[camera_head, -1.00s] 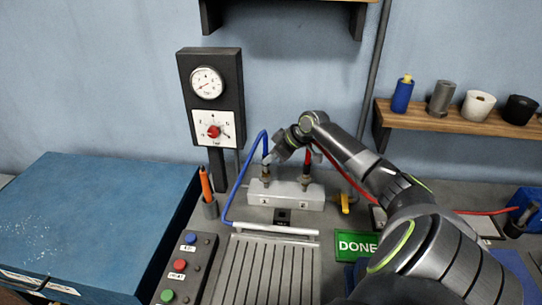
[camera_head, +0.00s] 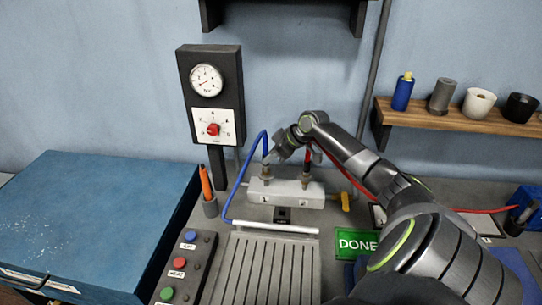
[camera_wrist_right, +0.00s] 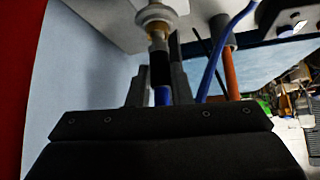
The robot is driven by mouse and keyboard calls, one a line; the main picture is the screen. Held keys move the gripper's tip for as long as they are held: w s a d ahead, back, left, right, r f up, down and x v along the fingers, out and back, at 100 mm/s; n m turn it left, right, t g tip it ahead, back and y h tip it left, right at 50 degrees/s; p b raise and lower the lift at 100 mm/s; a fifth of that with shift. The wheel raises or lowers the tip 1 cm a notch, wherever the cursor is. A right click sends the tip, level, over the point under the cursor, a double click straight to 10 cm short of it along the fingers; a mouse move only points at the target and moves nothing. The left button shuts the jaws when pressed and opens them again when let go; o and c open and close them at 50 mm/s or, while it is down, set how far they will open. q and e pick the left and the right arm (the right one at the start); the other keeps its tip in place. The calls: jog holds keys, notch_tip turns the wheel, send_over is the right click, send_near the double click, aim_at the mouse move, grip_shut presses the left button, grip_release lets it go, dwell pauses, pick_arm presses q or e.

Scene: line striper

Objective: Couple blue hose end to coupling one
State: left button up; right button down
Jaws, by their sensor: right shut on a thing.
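The blue hose (camera_head: 242,177) arches up from the bench and comes down to my right gripper (camera_head: 270,159). The gripper is shut on the blue hose end, whose dark sleeve (camera_wrist_right: 160,74) shows between the fingers in the right wrist view. Coupling one (camera_head: 266,174), a brass-coloured fitting above the label 1, stands on the left of the grey block (camera_head: 285,195). In the right wrist view the sleeve is in line with a brass fitting (camera_wrist_right: 158,43) and appears to meet it; whether it is locked is unclear. My left gripper is out of view.
Coupling two (camera_head: 304,181) stands right beside it, with the red hose (camera_head: 308,158) above it. An orange pen in a holder (camera_head: 208,195), a button box (camera_head: 186,266) and a gauge panel (camera_head: 211,95) are to the left. A ribbed tray (camera_head: 268,270) lies in front.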

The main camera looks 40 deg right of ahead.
jog(key=shift+f+b, duration=0.4)
jog(key=shift+f, duration=0.35)
jog(key=c, duration=0.9)
grip_release()
jog(key=shift+s+d+r+p, duration=0.2)
jog(key=shift+r+p, duration=0.25)
jog(key=shift+p, duration=0.15)
jog(key=p+v, duration=0.5)
jog(key=v, duration=0.1)
jog(key=shift+p, duration=0.3)
jog(key=shift+f, duration=0.15)
